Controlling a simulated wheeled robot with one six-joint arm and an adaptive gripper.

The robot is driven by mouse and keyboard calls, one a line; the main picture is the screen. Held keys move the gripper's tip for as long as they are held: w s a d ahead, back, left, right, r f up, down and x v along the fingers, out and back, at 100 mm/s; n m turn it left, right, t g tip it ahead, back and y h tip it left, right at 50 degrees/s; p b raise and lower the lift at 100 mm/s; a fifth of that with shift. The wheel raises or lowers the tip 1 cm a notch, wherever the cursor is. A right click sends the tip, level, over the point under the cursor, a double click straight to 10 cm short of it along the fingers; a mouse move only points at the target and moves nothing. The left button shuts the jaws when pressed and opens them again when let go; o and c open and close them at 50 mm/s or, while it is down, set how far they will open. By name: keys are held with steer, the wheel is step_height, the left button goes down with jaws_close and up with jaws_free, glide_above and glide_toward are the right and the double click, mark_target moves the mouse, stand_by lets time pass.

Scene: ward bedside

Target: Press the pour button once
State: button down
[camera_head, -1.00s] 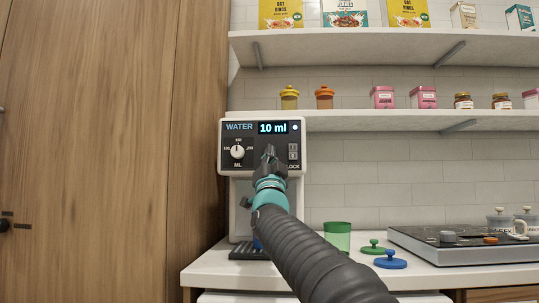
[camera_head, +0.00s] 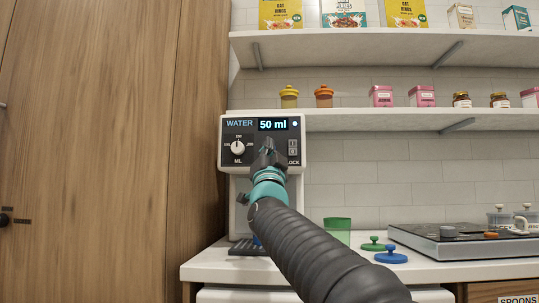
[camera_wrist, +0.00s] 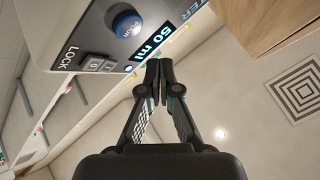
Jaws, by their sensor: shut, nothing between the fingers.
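The water dispenser (camera_head: 228,160) stands on the counter at the left, with its display (camera_head: 273,125) reading 50 ml and a white dial (camera_head: 237,147) on its panel. In the wrist view the round blue pour button (camera_wrist: 127,24) sits on the panel beside the display (camera_wrist: 155,42), up and left of my fingertips. My gripper (camera_head: 268,146) is in front of the panel and hides the button in the head view. In the wrist view my gripper (camera_wrist: 158,68) is shut and empty, with its tips apart from the button in the picture.
A lock switch (camera_wrist: 97,64) is near the button. Below the dispenser is a dark drip tray (camera_head: 247,248), with a blue thing partly hidden behind my arm. A green cup (camera_head: 338,228), green lid (camera_head: 372,245), blue lid (camera_head: 390,256) and hob (camera_head: 450,242) are to the right.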

steer(key=shift+s+b, duration=0.4)
steer(key=shift+s, duration=0.65)
